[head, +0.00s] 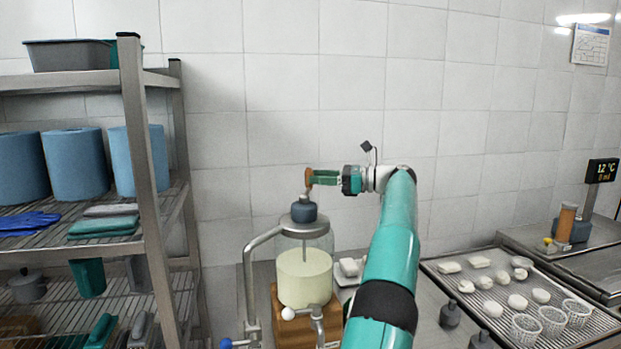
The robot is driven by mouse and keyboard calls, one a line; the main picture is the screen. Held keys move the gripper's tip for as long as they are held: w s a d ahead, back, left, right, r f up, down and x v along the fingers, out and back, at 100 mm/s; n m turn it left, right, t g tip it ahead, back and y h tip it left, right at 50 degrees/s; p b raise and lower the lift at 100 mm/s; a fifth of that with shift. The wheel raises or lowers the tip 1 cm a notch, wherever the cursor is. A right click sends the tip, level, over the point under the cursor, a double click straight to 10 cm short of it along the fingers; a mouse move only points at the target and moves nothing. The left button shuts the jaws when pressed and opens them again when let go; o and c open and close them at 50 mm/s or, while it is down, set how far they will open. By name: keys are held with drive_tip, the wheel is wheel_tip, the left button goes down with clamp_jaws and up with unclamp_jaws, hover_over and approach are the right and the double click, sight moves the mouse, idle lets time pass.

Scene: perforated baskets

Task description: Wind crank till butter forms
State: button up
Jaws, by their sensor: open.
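A glass butter churn (305,278) with pale cream in it stands upright on a wooden block (282,328). A blue-grey cap (304,211) sits on its top. The crank's brown handle (308,178) rises above the cap. My gripper (314,178) reaches in from the right at the height of the handle, with its green fingers level. The fingers are open and their tips are at the handle. I cannot tell whether they touch it. Whether any butter lumps are in the cream cannot be told.
A metal shelf (130,150) with blue rolls and cloths stands on the left. A steel tray (520,300) on the right holds white lumps and small perforated baskets (553,320). A metal pipe stands beside the churn. The wall above the churn is clear.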

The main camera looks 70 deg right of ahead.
drive_tip(key=v, duration=0.4)
